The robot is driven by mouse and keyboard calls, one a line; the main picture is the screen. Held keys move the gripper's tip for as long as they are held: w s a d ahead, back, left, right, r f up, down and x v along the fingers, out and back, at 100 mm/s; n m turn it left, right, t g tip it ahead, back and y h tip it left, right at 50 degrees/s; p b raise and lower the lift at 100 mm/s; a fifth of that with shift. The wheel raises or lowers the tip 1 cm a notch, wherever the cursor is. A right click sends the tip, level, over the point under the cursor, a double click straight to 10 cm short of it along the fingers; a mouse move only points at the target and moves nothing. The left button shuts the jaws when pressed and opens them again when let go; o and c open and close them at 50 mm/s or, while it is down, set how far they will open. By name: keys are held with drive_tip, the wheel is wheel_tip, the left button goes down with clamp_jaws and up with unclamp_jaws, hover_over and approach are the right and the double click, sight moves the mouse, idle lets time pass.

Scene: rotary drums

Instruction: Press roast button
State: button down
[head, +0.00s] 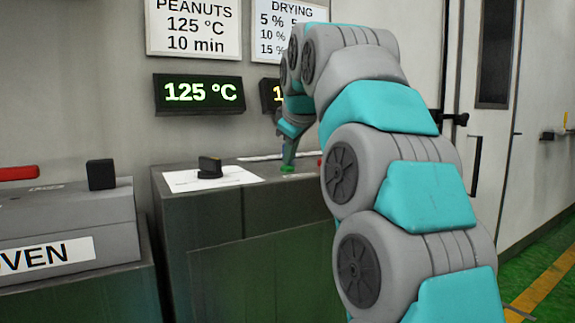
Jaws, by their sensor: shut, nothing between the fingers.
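A green button (288,169) sits on top of the dark cabinet (265,225), near its back right. My gripper (289,164) is shut and empty. It points down with its tip at the green button, touching it or just above; I cannot tell which. A small red button (320,162) shows partly beside my arm, to the right of the green one. No label naming the roast button is readable. My arm hides the right side of the cabinet top.
A black knob (209,166) stands on a white sheet on the cabinet. A display (198,93) reads 125 °C, below a PEANUTS sign (194,25). A second display (270,95) is mostly hidden by my arm. The oven box (70,225) stands left. A door (490,120) is at right.

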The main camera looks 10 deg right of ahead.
idle(0.3)
drive_tip(key=shift+r+p, duration=0.95)
drive_tip(key=shift+p, duration=0.1)
